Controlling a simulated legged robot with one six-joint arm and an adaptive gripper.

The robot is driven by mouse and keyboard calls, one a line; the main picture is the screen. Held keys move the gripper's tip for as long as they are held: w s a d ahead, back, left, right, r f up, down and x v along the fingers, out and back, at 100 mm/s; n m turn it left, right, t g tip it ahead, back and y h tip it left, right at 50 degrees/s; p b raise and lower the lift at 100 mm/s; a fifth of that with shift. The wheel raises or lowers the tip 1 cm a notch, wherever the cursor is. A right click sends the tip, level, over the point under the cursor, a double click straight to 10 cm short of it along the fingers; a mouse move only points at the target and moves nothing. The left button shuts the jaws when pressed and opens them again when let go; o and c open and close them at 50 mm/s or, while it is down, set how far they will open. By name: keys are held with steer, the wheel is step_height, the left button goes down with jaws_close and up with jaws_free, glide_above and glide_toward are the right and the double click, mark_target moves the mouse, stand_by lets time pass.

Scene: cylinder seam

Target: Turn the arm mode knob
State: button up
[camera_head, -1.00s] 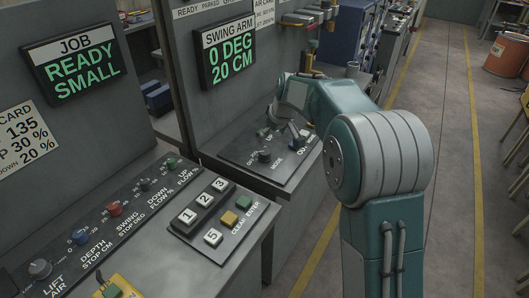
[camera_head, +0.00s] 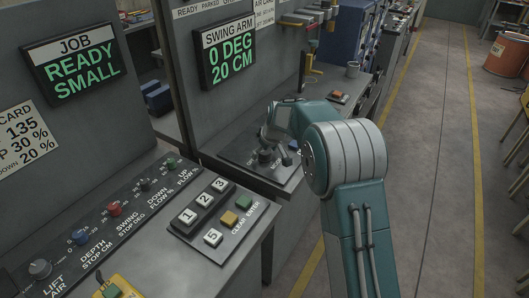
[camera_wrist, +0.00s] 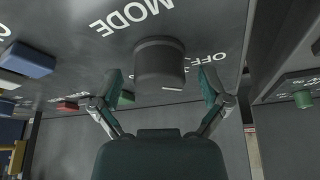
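The arm mode knob (camera_wrist: 160,62) is a dark round knob on the grey panel, beside the white MODE lettering in the wrist view. It also shows in the head view as a small dark knob (camera_head: 265,156) under the swing arm screen. My gripper (camera_wrist: 161,80) is open, with one finger left of the knob and one right of it. A gap shows on both sides, and nothing is held. In the head view my gripper (camera_head: 276,146) is low over the panel by the knob, and my arm hides part of the panel and its lettering.
The swing arm screen (camera_head: 229,50) reads 0 DEG, 20 CM. A blue block (camera_wrist: 28,60) and a red button (camera_wrist: 68,106) lie left in the wrist view. A keypad (camera_head: 212,212) and a row of knobs stand nearer. The aisle at right is clear.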

steer(key=c, duration=0.8)
steer(key=shift+c, duration=0.2)
steer(key=shift+s+m, duration=0.1)
steer(key=shift+m, duration=0.2)
steer(key=m+h, duration=0.1)
steer(key=m, duration=0.2)
steer(key=shift+f+t, duration=0.1)
steer(key=shift+t, duration=0.2)
steer(key=m+h, duration=0.2)
steer(key=m, duration=0.3)
steer(key=shift+f, duration=0.1)
steer(key=o, duration=1.2)
steer(key=shift+a, duration=0.1)
steer(key=shift+r, duration=0.25)
